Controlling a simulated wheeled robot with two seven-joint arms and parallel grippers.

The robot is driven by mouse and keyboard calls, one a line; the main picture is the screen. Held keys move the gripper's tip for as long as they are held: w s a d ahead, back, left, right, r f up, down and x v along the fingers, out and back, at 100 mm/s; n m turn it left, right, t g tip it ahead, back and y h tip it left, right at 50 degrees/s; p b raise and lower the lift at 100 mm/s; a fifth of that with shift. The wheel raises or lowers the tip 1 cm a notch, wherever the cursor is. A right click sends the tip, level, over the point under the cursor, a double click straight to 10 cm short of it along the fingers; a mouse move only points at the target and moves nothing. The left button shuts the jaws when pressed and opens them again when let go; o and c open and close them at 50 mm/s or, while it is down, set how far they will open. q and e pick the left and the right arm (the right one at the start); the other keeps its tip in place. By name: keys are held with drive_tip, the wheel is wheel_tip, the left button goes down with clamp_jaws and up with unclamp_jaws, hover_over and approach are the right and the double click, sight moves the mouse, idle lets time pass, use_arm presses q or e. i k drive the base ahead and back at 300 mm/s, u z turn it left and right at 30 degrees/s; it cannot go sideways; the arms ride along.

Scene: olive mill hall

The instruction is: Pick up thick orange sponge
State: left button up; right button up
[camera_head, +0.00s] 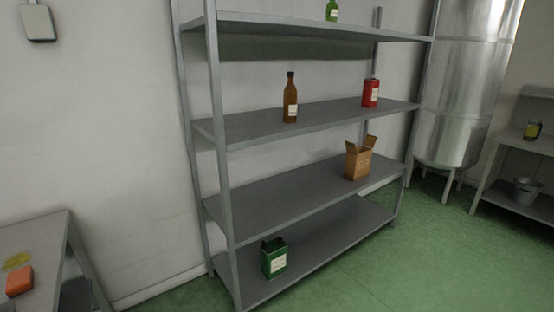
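A thick orange sponge (19,281) lies on a grey table (40,238) at the lower left of the head view. It is a small block with rounded edges, close to the left edge of the picture. A flat yellow thing (17,261) lies just behind it on the same table top. Neither of my grippers shows in this view.
A steel tank (463,85) and another table stand at the right. Green floor (440,265) lies clear in front.

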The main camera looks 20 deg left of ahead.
sight(18, 282)
drive_tip(key=u, duration=1.1)
drive_tip(key=i, duration=1.2)
drive_tip(key=u, duration=0.75)
